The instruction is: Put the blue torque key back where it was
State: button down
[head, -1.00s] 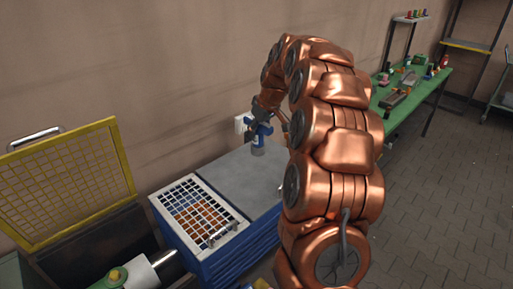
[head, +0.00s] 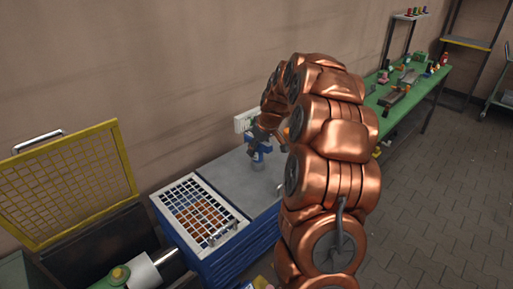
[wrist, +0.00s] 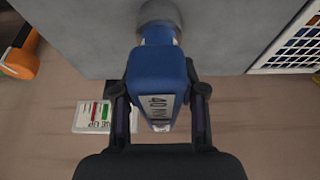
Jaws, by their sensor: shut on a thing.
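The blue torque key (head: 263,150) is upright in my gripper (head: 262,139) over the grey top of the blue cabinet (head: 233,165). In the wrist view the key (wrist: 156,70) fills the middle, with a label reading "40 N". My gripper (wrist: 159,100) is shut on its blue body, one finger on each side. The key's round grey end (wrist: 157,20) points to the grey top. I cannot tell whether it touches. No marked place for the key is clear in these views.
A white grid (head: 203,213) with a handle lies left on the cabinet. A yellow-framed mesh lid (head: 70,185) stands open farther left. A white plate (head: 245,120) is on the wall behind the key. A green bench (head: 405,92) with several items stands right.

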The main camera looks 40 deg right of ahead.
jog(key=c, duration=0.7)
grip_release()
jog(key=shift+o, duration=0.2)
jog(key=b+v, duration=0.2)
jog(key=v, duration=1)
jog(key=shift+r+b, duration=0.1)
jog(key=shift+b, duration=0.25)
jog(key=s+a+f+g, duration=0.2)
jog(key=s+a, duration=0.4)
jog(key=a, duration=0.5)
jog(key=s+a+f+g, duration=0.1)
jog(key=s+a, duration=0.6)
jog(key=a, duration=0.3)
jog(key=s+a+f+g, duration=0.1)
jog(key=s+a+f, duration=0.1)
jog(key=s, duration=0.5)
jog(key=s+a+f+m+g, duration=0.1)
jog(key=s+a+f, duration=0.2)
jog(key=s, duration=0.4)
jog(key=s+a+f+g, duration=0.1)
jog(key=s+a+f, duration=0.1)
jog(key=s, duration=0.5)
jog(key=shift+s+a+f+m+h, duration=0.25)
jog(key=shift+s+f+m+h, duration=0.05)
jog(key=shift+s+f, duration=0.1)
